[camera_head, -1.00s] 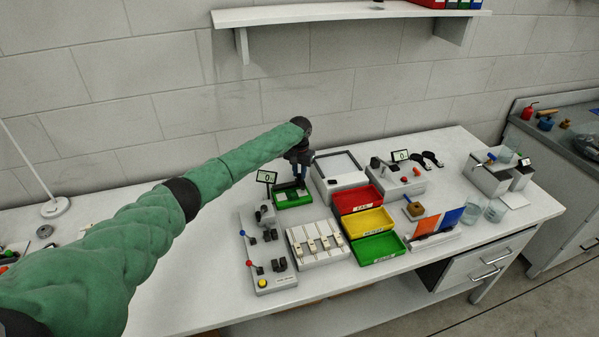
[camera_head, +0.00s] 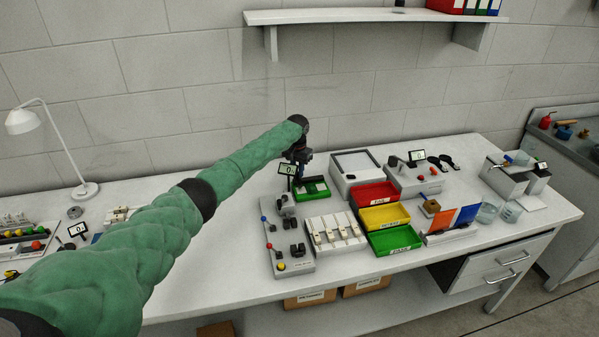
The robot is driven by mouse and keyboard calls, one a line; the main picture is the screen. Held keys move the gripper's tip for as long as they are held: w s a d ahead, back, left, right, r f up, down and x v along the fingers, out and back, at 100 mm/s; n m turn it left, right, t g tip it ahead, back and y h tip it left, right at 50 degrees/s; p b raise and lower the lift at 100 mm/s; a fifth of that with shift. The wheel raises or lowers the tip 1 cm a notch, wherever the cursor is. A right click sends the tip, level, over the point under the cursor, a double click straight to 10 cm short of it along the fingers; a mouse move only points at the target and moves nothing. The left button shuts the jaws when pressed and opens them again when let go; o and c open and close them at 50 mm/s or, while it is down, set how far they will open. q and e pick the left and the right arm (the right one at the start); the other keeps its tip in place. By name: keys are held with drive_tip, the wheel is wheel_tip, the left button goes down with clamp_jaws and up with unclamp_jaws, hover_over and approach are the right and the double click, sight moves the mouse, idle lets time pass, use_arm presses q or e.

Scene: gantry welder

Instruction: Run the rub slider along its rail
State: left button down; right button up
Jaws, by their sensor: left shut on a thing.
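My left arm comes in from the left, and my left gripper (camera_head: 300,160) is small and dark at its end. It is low at the back of the table, beside a small display (camera_head: 288,170) and at the back left of a green tray (camera_head: 312,187). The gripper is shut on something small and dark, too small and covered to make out. I cannot clearly pick out the rub slider or its rail; the wrist and gripper hide part of that spot. My right gripper is out of view.
A grey control panel (camera_head: 298,267) with knobs and a white block unit (camera_head: 336,235) stand in front. Red (camera_head: 375,193), yellow (camera_head: 384,216) and green (camera_head: 394,239) bins lie to the right. A lamp (camera_head: 86,190) stands at the left. A shelf (camera_head: 375,15) hangs above.

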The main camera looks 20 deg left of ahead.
use_arm(q)
drive_tip(key=c, duration=1.4)
unclamp_jaws()
drive_tip(key=shift+a, duration=0.25)
drive_tip(key=shift+c, duration=0.2)
drive_tip(key=shift+o, duration=0.9)
drive_tip(key=shift+s+r, duration=0.1)
drive_tip(key=shift+s, duration=0.05)
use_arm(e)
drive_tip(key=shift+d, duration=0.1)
use_arm(q)
drive_tip(key=shift+r, duration=0.1)
drive_tip(key=shift+r+b, duration=0.35)
drive_tip(key=shift+b, duration=0.05)
wheel_tip(320, 180, up, 6)
drive_tip(key=shift+f+b, duration=0.15)
drive_tip(key=shift+b, duration=0.95)
drive_tip(key=shift+r, duration=0.6)
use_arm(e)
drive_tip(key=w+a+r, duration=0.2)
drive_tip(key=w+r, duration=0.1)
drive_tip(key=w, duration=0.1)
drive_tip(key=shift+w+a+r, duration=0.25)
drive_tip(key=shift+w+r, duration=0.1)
